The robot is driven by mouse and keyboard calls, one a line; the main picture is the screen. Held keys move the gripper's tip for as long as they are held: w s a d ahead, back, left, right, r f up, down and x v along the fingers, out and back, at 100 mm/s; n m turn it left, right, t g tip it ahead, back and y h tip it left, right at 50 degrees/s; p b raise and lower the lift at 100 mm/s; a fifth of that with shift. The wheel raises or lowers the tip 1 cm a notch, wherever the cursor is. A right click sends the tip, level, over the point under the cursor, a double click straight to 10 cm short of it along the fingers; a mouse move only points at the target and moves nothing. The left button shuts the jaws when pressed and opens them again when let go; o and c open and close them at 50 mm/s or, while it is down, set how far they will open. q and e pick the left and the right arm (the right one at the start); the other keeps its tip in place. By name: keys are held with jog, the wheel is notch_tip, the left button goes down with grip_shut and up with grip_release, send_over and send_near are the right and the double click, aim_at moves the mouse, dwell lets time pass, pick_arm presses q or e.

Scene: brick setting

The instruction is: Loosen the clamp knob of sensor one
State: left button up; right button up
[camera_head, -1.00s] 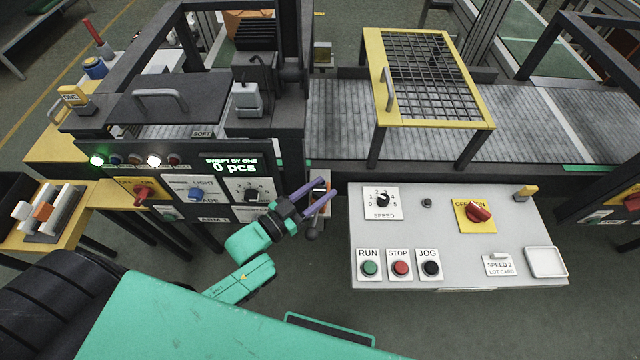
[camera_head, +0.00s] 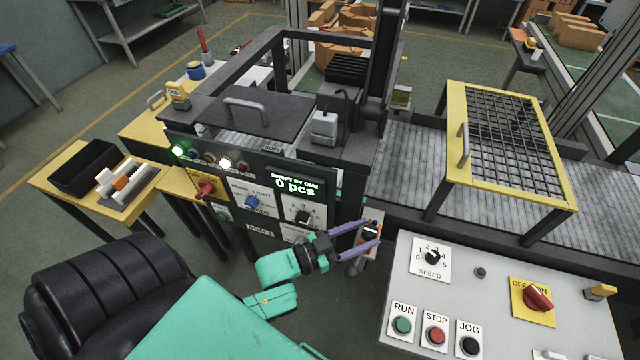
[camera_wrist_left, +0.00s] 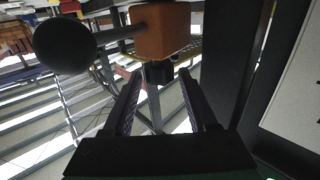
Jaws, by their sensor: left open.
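An orange sensor block (camera_wrist_left: 162,32) shows at the top of the left wrist view, with a grey rod running left from it to a dark round knob (camera_wrist_left: 65,45). A smaller black part (camera_wrist_left: 158,72) sits under the block. In the head view, the dark knob (camera_head: 353,268) hangs beside the machine's right front corner, just below my left gripper (camera_head: 377,233). The gripper's purple fingers are open around the small sensor assembly's position, with nothing visibly gripped. Which knob is the clamp knob, and whether a finger touches it, I cannot tell. My right gripper is out of view.
The machine's front panel (camera_head: 240,185) with dials and a display is left of the gripper. A grey control console (camera_head: 465,285) stands close on the right. A yellow-framed mesh guard (camera_head: 548,190) covers the conveyor (camera_head: 410,165) behind.

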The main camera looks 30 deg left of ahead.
pick_arm(q)
jog(key=b+v, duration=0.1)
jog(key=v, duration=1.1)
jog(key=shift+b, duration=0.3)
jog(key=shift+s, duration=0.1)
jog(key=s+a+f+n+g+y+b, duration=0.15)
jog(key=a+f+g+y, duration=0.35)
jog(key=f, duration=0.9)
jog(key=s+a+f+n+g+y, duration=0.1)
jog(key=s+a+f+n+y, duration=0.35)
jog(key=f, duration=1.05)
jog(key=s+d+f+m+g, duration=0.1)
jog(key=s+d+f+g, duration=0.1)
jog(key=s+f+g, duration=0.6)
jog(key=s+f, duration=0.5)
jog(key=f, duration=0.1)
jog(key=shift+s+f+m, duration=0.2)
jog(key=shift+f+m, duration=0.1)
